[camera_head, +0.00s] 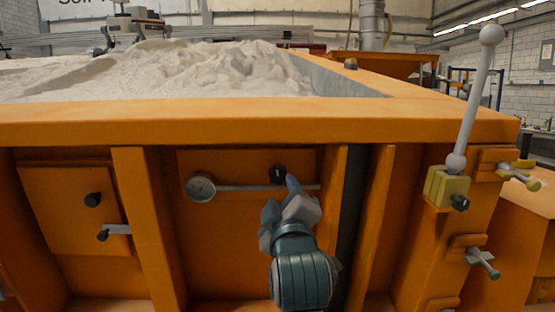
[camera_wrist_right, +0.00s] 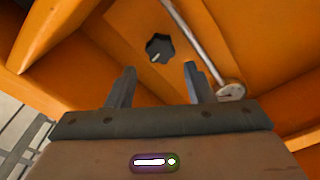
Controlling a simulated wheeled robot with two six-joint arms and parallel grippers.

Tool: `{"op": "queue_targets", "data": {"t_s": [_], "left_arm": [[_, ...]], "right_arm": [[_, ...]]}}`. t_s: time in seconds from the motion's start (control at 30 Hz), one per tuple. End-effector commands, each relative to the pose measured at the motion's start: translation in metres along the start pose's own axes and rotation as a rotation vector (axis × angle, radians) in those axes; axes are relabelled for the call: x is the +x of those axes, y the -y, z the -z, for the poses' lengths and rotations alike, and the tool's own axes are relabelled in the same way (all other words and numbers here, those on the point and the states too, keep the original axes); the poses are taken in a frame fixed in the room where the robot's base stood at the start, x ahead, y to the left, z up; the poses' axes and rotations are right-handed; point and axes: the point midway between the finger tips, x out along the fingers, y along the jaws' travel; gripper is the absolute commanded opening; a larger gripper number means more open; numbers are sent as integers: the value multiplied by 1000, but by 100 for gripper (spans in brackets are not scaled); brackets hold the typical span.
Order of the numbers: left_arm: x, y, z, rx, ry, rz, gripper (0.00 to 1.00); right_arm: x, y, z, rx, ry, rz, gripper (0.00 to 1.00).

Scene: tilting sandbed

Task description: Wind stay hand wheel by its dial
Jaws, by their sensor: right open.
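A small black lobed hand wheel (camera_head: 278,174) sits on the orange panel (camera_head: 230,255), below the sandbed's front rim. In the right wrist view the hand wheel (camera_wrist_right: 159,47) has a pale mark on its face. My right gripper (camera_head: 291,188) is in front of the panel, just below and right of the wheel. In the wrist view my right gripper (camera_wrist_right: 159,69) is open, and the wheel appears beyond its fingertips, apart from them.
Orange upright ribs (camera_head: 146,220) stand out on both sides of the panel. At right, a lever (camera_head: 475,95) with a ball end rises from a yellow block (camera_head: 446,188). Black knobs (camera_head: 92,199) are on the left panel. Sand (camera_head: 190,70) fills the bed above.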

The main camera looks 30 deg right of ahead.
Motion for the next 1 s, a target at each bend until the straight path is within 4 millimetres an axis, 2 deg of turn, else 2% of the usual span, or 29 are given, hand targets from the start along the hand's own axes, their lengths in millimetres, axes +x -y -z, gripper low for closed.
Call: {"op": "queue_targets", "data": {"t_s": [0.03, 0.23, 0.4, 0.6, 0.8, 1.0], "left_arm": [[-9, 1, -8, -1, 6, 0, 76], [-20, 2, -37, -4, 12, -1, 76], [-24, 2, -36, -3, 11, -1, 76], [-31, 3, -36, -3, 11, -1, 76], [-33, 3, -36, -3, 11, -1, 76], [-33, 3, -36, -3, 11, -1, 76]], "right_arm": [[3, -4, 3, -3, 1, 4, 48], [10, -3, 2, -6, -7, 6, 48], [44, -2, 1, -7, -6, 4, 48], [74, -1, 1, -3, -7, 4, 48], [86, 1, 1, 0, -7, 5, 48], [86, 1, 0, 1, -7, 5, 48]]}}
